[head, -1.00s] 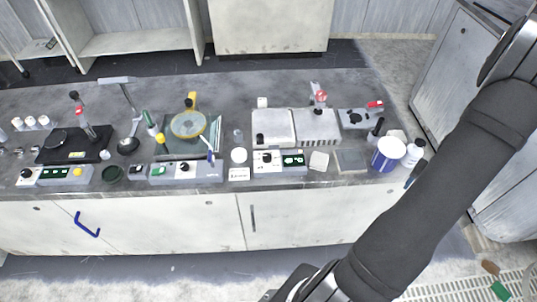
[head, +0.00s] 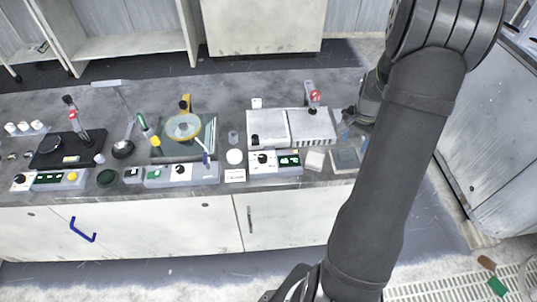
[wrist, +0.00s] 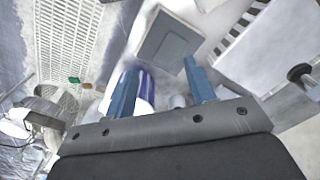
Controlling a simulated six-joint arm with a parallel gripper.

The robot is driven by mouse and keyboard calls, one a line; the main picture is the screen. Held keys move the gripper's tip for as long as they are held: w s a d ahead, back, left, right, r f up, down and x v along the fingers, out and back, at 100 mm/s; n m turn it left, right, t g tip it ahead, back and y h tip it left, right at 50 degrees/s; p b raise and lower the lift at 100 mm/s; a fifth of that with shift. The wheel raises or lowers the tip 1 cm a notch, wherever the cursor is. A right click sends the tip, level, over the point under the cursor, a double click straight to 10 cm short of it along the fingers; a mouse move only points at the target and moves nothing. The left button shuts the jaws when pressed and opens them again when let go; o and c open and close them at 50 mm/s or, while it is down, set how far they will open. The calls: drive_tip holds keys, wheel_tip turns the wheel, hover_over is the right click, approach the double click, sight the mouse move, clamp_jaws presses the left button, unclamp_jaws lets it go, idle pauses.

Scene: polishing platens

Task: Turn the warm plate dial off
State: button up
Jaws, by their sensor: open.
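Three control boxes with black dials stand along the bench front in the head view: a left box (head: 50,180), a middle box (head: 182,174) and a right box (head: 275,162). The right box has a dial (head: 262,159) and a green display, in front of a pale flat-topped unit (head: 267,127). I cannot tell for sure which dial belongs to the warm plate, nor read any dial's setting. My gripper is at the bench's right end, right of the right box, partly hidden by my arm. In the wrist view, my gripper (wrist: 160,70) is open, its blue fingers apart and empty.
A grey square pad (head: 345,160) lies near the right end; it also shows in the wrist view (wrist: 171,47). A blue-and-white tub (wrist: 146,90) shows between the fingers. A ribbed unit with a red-topped post (head: 315,97) stands behind.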

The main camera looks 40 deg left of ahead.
drive_tip(key=s+a+r, duration=0.3)
drive_tip(key=s+a, duration=0.1)
drive_tip(key=a, duration=0.3)
drive_tip(key=s+a+r, duration=0.3)
drive_tip(key=s+a, duration=0.2)
drive_tip(key=a, duration=0.2)
approach(263, 157)
wheel_tip(263, 157, down, 9)
drive_tip(key=shift+c, duration=0.4)
drive_tip(key=c, duration=0.9)
